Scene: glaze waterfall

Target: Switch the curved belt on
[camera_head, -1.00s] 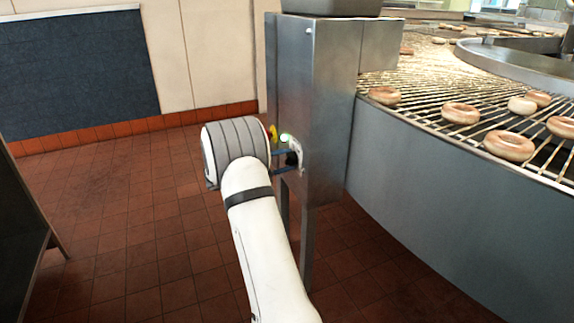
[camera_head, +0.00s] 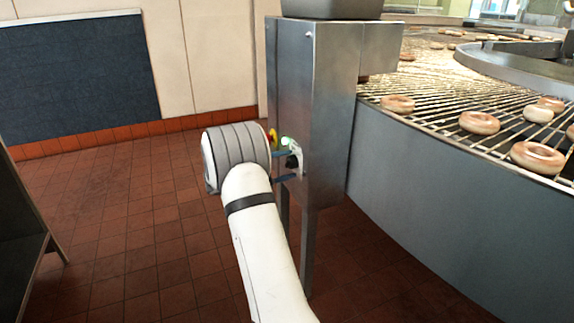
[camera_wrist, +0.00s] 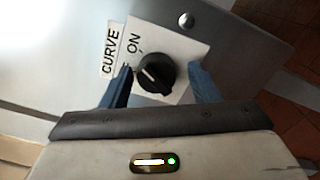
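The black knob (camera_wrist: 154,73) sits on a white plate beside the labels "CURVE" and "ON" in the wrist view. Its white pointer line slants toward the upper left, on the "ON" side; I cannot tell its exact setting. My gripper's blue fingers (camera_wrist: 160,66) are open on either side of the knob. The left finger is close to its edge, and a gap shows on the right. In the head view, my gripper (camera_head: 290,165) is at the side of the steel control box (camera_head: 335,100). The curved belt (camera_head: 440,115) carries several doughnuts.
A lit green lamp (camera_head: 287,141) and a red-and-yellow button (camera_head: 272,136) are above the knob on the box. A dark panel edge (camera_head: 20,230) stands at the left. The tiled floor (camera_head: 130,240) is clear between it and my arm.

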